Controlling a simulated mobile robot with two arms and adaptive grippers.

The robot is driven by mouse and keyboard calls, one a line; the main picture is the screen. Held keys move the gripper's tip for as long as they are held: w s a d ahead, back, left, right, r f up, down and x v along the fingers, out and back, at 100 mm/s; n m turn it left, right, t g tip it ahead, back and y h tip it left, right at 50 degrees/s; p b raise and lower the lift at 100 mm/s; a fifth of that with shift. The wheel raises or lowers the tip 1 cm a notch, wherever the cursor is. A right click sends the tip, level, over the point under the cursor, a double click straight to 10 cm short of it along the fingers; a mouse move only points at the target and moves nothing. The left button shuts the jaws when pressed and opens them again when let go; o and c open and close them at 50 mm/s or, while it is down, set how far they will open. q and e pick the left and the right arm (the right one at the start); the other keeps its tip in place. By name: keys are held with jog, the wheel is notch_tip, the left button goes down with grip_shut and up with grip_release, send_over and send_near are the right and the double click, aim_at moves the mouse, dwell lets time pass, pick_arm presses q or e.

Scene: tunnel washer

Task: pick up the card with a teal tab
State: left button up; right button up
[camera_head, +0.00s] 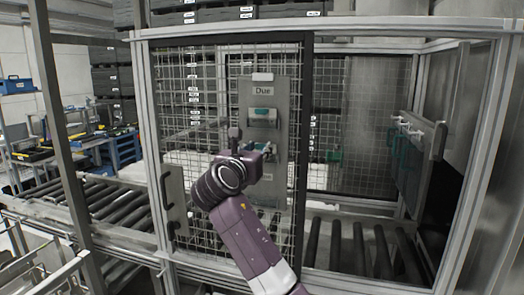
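A card with a teal tab (263,113) sits in the upper holder on a grey board (283,95) labelled "Due". The board hangs on the mesh door. My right arm reaches up from the bottom, its purple wrist in front of the board's lower left. My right gripper (262,149) is below the upper card, close to the board's lower holder. Its fingers are small and partly hidden by the wrist, so I cannot tell whether they are open or shut. A bluish patch shows beside them, too small to identify. My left gripper is not in view.
The mesh door (180,100) has a handle plate (174,195) at left. A metal frame surrounds it. Roller conveyors (110,200) run at left and inside the enclosure. A teal panel (406,170) hangs inside at right. Dark crates (112,80) are stacked behind.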

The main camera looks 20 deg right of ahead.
jog(key=c, duration=0.3)
jog(key=shift+r, duration=0.15)
notch_tip(320, 180, up, 2)
jog(key=shift+r+b, duration=0.25)
jog(key=shift+b, duration=0.9)
jog(key=shift+s+a+r+b, duration=0.15)
jog(key=shift+r+b, duration=0.1)
jog(key=shift+b, duration=0.1)
jog(key=b+v, duration=0.7)
jog(key=v, duration=1)
jog(key=shift+s, duration=0.3)
jog(key=shift+a+r, duration=0.1)
jog(key=shift+a, duration=0.05)
